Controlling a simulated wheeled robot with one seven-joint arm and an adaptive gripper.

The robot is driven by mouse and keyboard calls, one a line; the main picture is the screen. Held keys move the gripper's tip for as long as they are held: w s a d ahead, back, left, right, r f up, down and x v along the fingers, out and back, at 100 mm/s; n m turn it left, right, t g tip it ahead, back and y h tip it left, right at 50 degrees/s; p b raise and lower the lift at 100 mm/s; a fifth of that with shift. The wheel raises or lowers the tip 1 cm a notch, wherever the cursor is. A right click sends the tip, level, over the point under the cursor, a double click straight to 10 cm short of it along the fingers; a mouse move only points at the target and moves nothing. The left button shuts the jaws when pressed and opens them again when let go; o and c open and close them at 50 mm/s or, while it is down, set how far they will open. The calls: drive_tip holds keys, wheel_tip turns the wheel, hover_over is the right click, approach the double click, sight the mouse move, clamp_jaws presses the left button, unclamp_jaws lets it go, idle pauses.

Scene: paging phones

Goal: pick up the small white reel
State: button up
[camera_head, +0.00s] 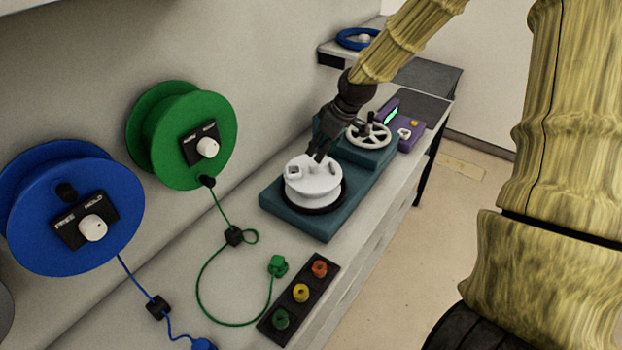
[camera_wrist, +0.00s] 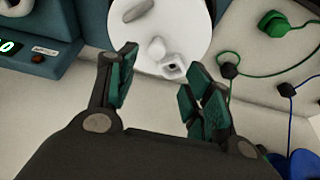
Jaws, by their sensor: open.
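The small white reel (camera_head: 312,182) sits on a dark ring on a teal base (camera_head: 285,212) on the counter. It has small raised white parts on its top. In the wrist view the white reel (camera_wrist: 182,28) lies at the top centre, ahead of the fingertips. My gripper (camera_head: 322,142) is above the reel's far side in the head view. In the wrist view my gripper (camera_wrist: 158,78) is open, its teal-padded fingers spread with nothing between them but a view of the reel's edge and counter. I cannot tell whether a fingertip touches the reel.
A green wall reel (camera_head: 165,125) and a blue wall reel (camera_head: 60,225) hang left, with cords. A dark strip with coloured knobs (camera_head: 301,293) lies in front. A spoked white wheel (camera_head: 368,135) and a purple device (camera_head: 411,132) stand behind. The counter's right edge is close.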

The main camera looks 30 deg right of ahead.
sight(314, 163)
drive_tip(key=shift+p+x, duration=0.35)
drive_tip(key=shift+x, duration=1.25)
drive_tip(key=shift+w+d+f+p, duration=0.1)
drive_tip(key=shift+w+f+p, duration=0.2)
drive_tip(key=shift+f+p, duration=0.2)
drive_tip(key=shift+w+d+f+p, duration=0.1)
drive_tip(key=shift+w+f+p, duration=0.3)
drive_tip(key=shift+f, duration=0.25)
drive_tip(key=shift+p+x, duration=0.45)
drive_tip(key=shift+x, duration=0.85)
drive_tip(key=shift+s, duration=0.1)
clamp_jaws()
